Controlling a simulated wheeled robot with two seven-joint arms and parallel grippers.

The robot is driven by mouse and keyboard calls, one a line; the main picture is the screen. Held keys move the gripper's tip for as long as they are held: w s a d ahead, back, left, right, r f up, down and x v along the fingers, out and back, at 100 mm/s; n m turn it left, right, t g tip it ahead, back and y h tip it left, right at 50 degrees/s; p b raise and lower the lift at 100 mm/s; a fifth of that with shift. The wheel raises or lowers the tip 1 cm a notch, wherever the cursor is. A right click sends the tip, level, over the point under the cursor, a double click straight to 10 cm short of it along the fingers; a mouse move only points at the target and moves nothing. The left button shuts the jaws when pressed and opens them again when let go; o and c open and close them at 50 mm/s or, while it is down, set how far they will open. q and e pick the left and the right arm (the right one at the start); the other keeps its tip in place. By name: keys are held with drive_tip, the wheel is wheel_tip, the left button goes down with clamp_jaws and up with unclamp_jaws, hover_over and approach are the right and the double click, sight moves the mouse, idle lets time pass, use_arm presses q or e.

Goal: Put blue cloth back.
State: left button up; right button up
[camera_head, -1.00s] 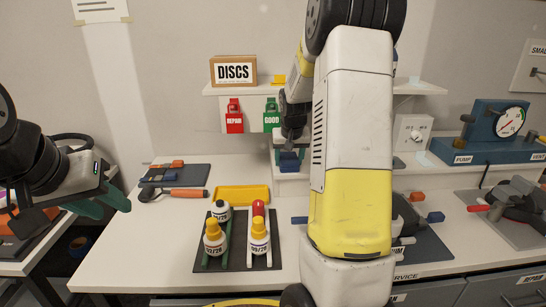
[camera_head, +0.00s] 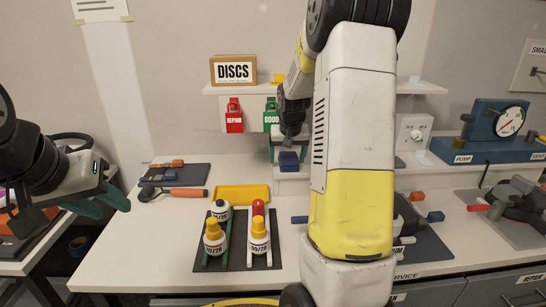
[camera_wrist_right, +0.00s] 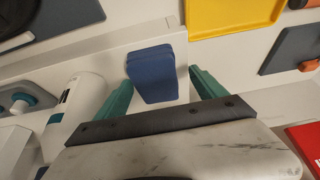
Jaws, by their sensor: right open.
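The blue cloth (camera_head: 289,161) is a folded block on a small white ledge below the wall shelf. It also shows between the finger lines in the right wrist view (camera_wrist_right: 156,75). My right gripper (camera_wrist_right: 162,95) is open, with its teal fingers on either side of the cloth's near end and visible gaps to it. In the head view my right gripper (camera_head: 288,145) is just above and behind the cloth, partly hidden by my arm. My left gripper (camera_head: 101,203) is empty at the left edge of the bench, its teal fingers apart.
A yellow tray (camera_head: 242,195) and a dark mat (camera_head: 236,262) with several bottles stand in front of the ledge. A white bottle (camera_wrist_right: 82,105) is near one finger in the wrist view.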

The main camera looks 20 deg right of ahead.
drive_tip(key=d+v, duration=0.1)
drive_tip(key=v, duration=1)
drive_tip(key=s+a+r+n+t+y, duration=0.1)
drive_tip(key=s+a, duration=0.6)
drive_tip(key=s, duration=0.5)
drive_tip(key=s+a+r+n+y, duration=0.1)
drive_tip(key=s+a+n+y, duration=0.1)
drive_tip(key=s+a, duration=0.6)
drive_tip(key=s, duration=0.5)
drive_tip(key=shift+s+a+r+t, duration=0.25)
drive_tip(key=shift+s+r+t, duration=0.1)
drive_tip(key=shift+r+t, duration=0.05)
